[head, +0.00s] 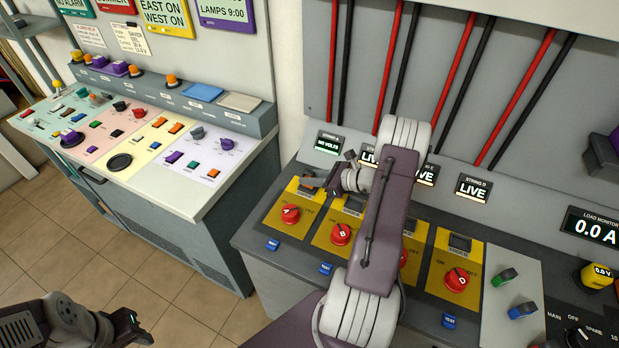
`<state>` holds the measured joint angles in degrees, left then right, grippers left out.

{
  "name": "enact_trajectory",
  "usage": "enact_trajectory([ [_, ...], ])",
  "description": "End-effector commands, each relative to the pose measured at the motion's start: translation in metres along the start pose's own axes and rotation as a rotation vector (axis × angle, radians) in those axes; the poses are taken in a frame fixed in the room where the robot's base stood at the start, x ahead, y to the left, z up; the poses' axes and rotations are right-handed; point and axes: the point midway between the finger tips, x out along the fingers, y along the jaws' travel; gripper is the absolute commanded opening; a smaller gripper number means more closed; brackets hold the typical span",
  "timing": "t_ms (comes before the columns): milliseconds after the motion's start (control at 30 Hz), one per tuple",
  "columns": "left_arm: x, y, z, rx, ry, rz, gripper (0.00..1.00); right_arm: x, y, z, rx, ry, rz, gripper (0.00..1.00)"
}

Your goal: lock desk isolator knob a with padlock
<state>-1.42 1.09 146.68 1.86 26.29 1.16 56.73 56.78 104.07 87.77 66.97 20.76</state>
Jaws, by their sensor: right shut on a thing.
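Isolator knob A (290,215) is a red round knob on a yellow plate, at the left end of the row on the near desk. The display above it (328,142) reads NO VOLTS. My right gripper (316,184) is at the upper edge of the knob A plate, behind and right of the knob. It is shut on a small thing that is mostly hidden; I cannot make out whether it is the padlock. No padlock shows clearly elsewhere. My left gripper (132,328) is low at the left, over the floor, apart from the desks; its jaw opening is unclear.
Red knob B (341,233) and knob D (457,279) sit along the row; my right arm partly covers the one between. The LIVE display (473,188) stands above D. A control desk (165,165) stands at the left, with clear tiled floor (140,265) before it.

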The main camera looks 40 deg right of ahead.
Motion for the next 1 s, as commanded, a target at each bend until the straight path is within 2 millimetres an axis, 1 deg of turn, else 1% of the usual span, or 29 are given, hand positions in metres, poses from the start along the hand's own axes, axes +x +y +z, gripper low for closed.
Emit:
enact_trajectory([
  [433, 0.001, 0.0, 0.0, 0.0, 0.0, 0.0, 0.36, 0.0, 0.0, 0.0, 0.0, 0.0, 0.0, 0.0],
  [1000, 0.011, 0.0, 0.001, 0.0, 0.0, 0.0, 0.36, 0.005, 0.0, -0.011, 0.0, 0.0, 0.0, 0.0],
])
